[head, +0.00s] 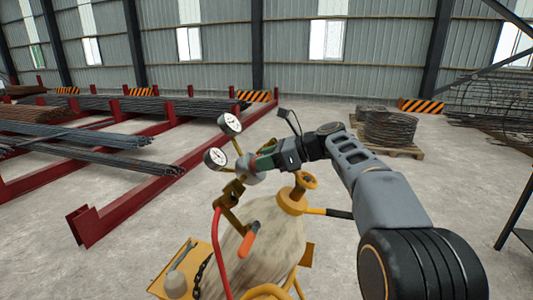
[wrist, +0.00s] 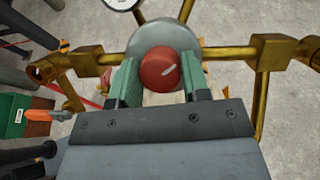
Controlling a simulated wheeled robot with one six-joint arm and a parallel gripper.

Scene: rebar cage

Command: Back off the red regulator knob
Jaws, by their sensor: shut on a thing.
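The red regulator knob (wrist: 160,70) is round with a pale line on its face. It sits at the centre of the grey regulator body (wrist: 151,37) in the wrist view. My gripper (wrist: 160,82) has its two green fingers on either side of the knob and is shut on it. In the head view my gripper (head: 264,162) reaches the regulator (head: 248,172) from the right; the knob itself is hidden there. Two round white gauges (head: 229,124) stand on the brass fittings. The pale line on the knob slants up to the right.
Red racks (head: 110,215) with rebar lie left. A wire coil on a pallet (head: 390,128) stands behind.

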